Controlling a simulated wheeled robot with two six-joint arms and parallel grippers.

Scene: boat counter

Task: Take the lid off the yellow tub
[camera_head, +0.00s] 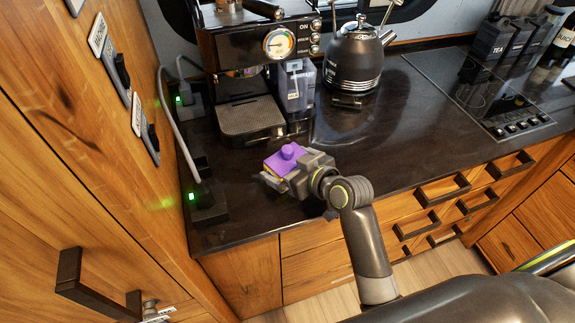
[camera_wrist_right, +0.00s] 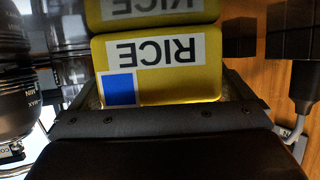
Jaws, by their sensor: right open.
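The yellow tub (camera_wrist_right: 158,72) stands on the dark counter, its RICE label upside down in the right wrist view. In the head view its purple lid (camera_head: 287,158) with a round knob sits on top, and only a sliver of the yellow side shows. My right gripper (camera_head: 284,178) is open at the tub, with its fingers by the tub's two sides near the lid's height. I cannot tell whether they touch it. The lid is hidden behind the gripper body in the right wrist view. My left gripper is not in view.
A coffee machine (camera_head: 250,75) stands behind the tub, with a black kettle (camera_head: 354,60) to its right. A wooden wall with lit plugs (camera_head: 207,202) and a cable lies to the left. The counter (camera_head: 400,130) right of the tub is free up to the hob (camera_head: 480,95).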

